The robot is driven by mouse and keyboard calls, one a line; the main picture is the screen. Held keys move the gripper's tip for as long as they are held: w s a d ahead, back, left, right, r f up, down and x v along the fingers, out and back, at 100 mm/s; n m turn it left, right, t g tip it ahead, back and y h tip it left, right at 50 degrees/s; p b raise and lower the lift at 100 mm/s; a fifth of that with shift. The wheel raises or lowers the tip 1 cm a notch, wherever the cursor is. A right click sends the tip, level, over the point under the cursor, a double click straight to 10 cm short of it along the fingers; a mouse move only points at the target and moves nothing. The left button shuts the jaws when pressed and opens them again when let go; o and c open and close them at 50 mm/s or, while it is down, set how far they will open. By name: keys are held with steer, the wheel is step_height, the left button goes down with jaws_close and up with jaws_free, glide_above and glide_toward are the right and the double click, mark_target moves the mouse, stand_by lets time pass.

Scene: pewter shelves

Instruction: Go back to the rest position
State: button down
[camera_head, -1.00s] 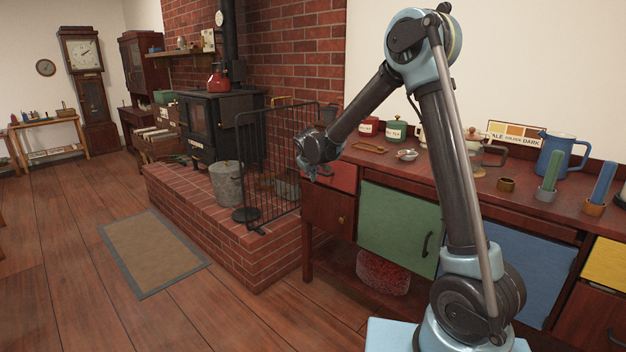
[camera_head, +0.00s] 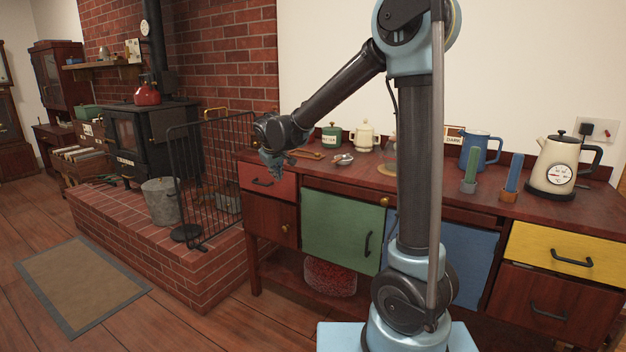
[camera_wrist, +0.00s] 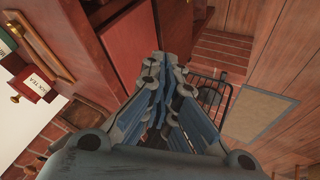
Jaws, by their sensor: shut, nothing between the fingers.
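My gripper (camera_head: 274,166) hangs at the end of my raised arm, in front of the left end of the sideboard (camera_head: 325,178). It points down and is empty. In the wrist view its fingers (camera_wrist: 168,100) are shut together, with nothing between them. In the head view the gripper is small and partly overlaps the sideboard's left edge.
A red-fronted drawer (camera_head: 262,181), a green door (camera_head: 341,232) and a yellow drawer (camera_head: 551,251) front the sideboard. Pots, a blue jug (camera_head: 484,150) and a cream kettle (camera_head: 553,165) stand on top. A black fire screen (camera_head: 212,175) stands left, on the brick hearth. Floor (camera_head: 180,315) is clear in front.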

steer(key=s+d+m+g, duration=0.1)
steer(key=s+d, duration=0.4)
steer(key=d, duration=0.4)
steer(key=s+d+m+g+h, duration=0.1)
steer(key=s+d+m, duration=0.1)
steer(key=s+d, duration=0.45)
steer(key=s+d+m+g, duration=0.1)
steer(key=s+d, duration=0.3)
steer(key=d, duration=0.7)
steer(key=s+d+f+m+g, duration=0.1)
steer(key=s+d+f, duration=0.4)
steer(key=s, duration=0.5)
steer(key=s+d+f+m+g, duration=0.1)
steer(key=s+d+f+m, duration=0.2)
steer(key=s, duration=0.8)
step_height(320, 180, down, 2)
steer(key=shift+s+d+f+m, duration=0.2)
steer(key=shift+d+m, duration=0.2)
steer(key=shift+d, duration=0.5)
